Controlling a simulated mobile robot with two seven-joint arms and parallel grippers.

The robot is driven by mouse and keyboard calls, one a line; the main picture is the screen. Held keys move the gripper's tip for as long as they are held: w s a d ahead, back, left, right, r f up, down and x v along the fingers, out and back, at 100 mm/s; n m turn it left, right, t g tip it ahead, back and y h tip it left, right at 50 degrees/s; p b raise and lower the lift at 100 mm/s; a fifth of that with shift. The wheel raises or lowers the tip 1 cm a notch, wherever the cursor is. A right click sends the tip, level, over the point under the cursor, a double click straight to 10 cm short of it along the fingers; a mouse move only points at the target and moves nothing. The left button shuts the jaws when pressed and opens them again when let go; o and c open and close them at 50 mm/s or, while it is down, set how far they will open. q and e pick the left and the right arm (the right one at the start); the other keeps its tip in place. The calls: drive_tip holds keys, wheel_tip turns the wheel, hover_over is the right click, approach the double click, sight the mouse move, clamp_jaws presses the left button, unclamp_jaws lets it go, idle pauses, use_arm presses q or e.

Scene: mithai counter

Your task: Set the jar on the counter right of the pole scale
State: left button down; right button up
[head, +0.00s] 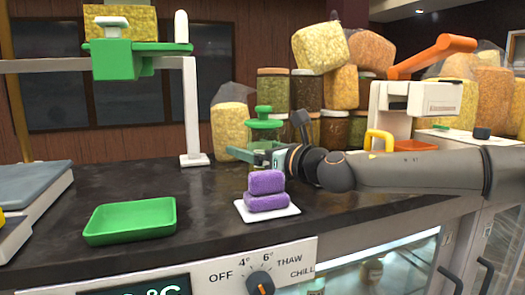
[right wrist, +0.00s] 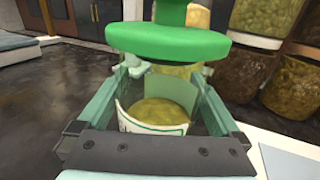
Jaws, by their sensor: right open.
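The jar (head: 264,128) has a green knobbed lid and stands on the dark counter right of the white post. In the right wrist view the jar (right wrist: 155,115) shows clear walls, a pale label and yellowish contents under its lid. My right gripper (head: 255,156) reaches in from the right at the jar's lower part. Its fingers are open, one on each side of the jar; I cannot tell whether they touch it. A grey flat platform (head: 30,183) with a tan pole behind it stands at the left edge, possibly the pole scale. My left gripper is not in view.
A green tray (head: 130,222) and a white plate (head: 284,211) with stacked purple blocks (head: 266,190) lie near the counter's front. A white post (head: 191,115) and filled jars and bags (head: 320,65) stand behind. Bare counter (head: 205,188) lies between tray and plate.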

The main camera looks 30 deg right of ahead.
drive_tip(key=shift+s+d+r, duration=0.1)
drive_tip(key=shift+s+d, duration=0.05)
drive_tip(key=shift+s, duration=0.7)
drive_tip(key=shift+s+d+r, duration=0.1)
drive_tip(key=shift+s+d, duration=0.05)
drive_tip(key=shift+s, duration=0.65)
drive_tip(key=shift+s+d+r, duration=0.1)
drive_tip(key=shift+s+d, duration=0.05)
drive_tip(key=shift+s, duration=0.7)
drive_tip(key=shift+s+d+f, duration=0.1)
drive_tip(key=shift+s+d, duration=0.1)
drive_tip(key=shift+s, duration=1.3)
drive_tip(key=shift+s+d+f, duration=0.1)
drive_tip(key=shift+s+d, duration=0.1)
drive_tip(key=shift+s, duration=1.3)
drive_tip(key=shift+s+d, duration=0.1)
drive_tip(key=shift+s, duration=0.35)
